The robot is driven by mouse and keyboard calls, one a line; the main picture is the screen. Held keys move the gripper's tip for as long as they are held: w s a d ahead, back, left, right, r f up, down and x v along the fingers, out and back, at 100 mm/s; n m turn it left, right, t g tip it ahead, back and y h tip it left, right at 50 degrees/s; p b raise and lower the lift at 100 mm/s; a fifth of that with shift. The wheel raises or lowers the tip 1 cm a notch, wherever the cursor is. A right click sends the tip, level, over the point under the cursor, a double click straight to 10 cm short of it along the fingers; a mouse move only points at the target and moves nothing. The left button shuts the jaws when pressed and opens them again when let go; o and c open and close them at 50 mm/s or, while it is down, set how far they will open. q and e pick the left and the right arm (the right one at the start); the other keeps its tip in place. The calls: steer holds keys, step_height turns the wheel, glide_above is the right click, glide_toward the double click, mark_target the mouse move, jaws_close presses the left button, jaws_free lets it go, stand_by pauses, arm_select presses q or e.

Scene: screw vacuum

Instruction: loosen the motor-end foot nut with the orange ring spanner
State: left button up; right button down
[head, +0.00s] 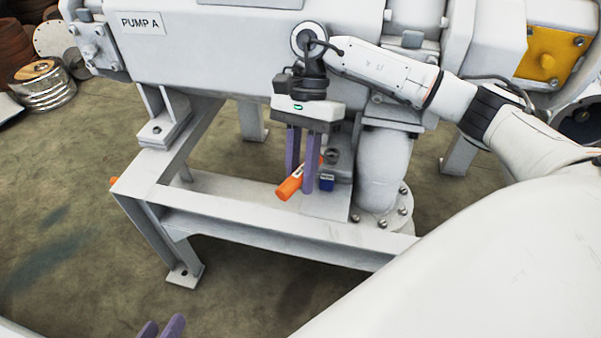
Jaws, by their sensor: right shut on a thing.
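My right gripper (303,185) points down over the frame's top rail, below the pump casing. Its purple fingers are shut on the orange ring spanner (289,189). The spanner's orange handle sticks out tilted to the lower left; its ring end is mostly hidden behind the fingers. A dark nut-like part (331,156) shows just right of the fingers; I cannot tell whether it is the motor-end foot nut or whether the ring touches it. Another bolted foot (157,130) shows at the left. My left gripper (162,328) shows only purple fingertips at the bottom edge; its opening is unclear.
The white steel frame (240,207) spans the middle, with a flanged pipe elbow (383,175) right of the gripper. A small blue part (326,182) sits beside the fingers. The PUMP A casing (200,50) hangs close above. Floor is clear at the lower left.

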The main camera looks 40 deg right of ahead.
arm_select(q)
steer(key=shift+f+b, duration=0.1)
steer(key=shift+b, duration=0.2)
arm_select(e)
steer(key=shift+f, duration=0.75)
arm_select(q)
steer(key=shift+d, duration=0.1)
stand_by(0.3)
